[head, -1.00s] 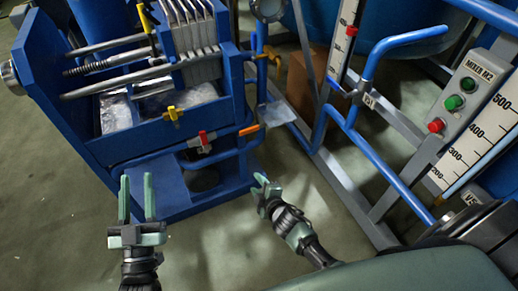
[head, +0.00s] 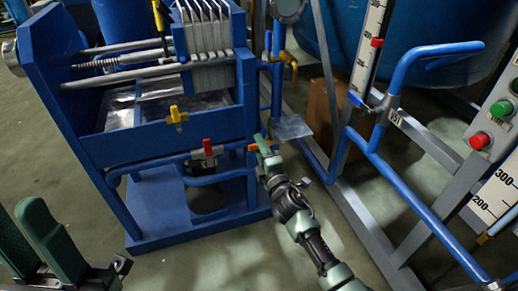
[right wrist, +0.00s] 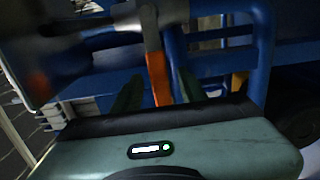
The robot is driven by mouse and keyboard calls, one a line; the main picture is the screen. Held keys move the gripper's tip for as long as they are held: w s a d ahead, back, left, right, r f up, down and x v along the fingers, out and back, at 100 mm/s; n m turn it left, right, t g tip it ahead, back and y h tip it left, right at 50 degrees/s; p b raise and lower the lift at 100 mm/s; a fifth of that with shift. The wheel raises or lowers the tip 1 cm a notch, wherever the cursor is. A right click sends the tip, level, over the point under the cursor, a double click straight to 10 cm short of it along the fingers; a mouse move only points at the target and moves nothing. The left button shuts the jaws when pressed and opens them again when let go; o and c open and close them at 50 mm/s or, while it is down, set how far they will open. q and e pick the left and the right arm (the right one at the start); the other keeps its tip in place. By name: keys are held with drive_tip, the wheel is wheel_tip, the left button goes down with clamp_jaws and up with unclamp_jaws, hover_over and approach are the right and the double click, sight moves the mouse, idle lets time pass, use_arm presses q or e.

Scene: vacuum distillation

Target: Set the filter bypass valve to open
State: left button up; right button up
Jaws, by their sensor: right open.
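A valve with an orange lever (head: 252,147) sits on the blue pipe at the filter press's front right corner. No label on it is readable, so I cannot tell if it is the bypass valve. My right gripper (head: 265,149) is at this lever, open. In the right wrist view the orange lever (right wrist: 158,78) stands between the two spread fingers (right wrist: 158,92); contact cannot be told. My left gripper (head: 18,228) is open and empty at the lower left, away from the press.
The blue filter press (head: 170,140) also carries a red-handled valve (head: 207,148) and a yellow-handled valve (head: 176,115). A blue-handled valve (head: 358,101), blue pipes and a grey frame (head: 350,190) stand at the right. Green floor (head: 150,268) is free in front.

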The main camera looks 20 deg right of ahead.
drive_tip(key=shift+w, duration=0.5)
clamp_jaws()
idle(1.1)
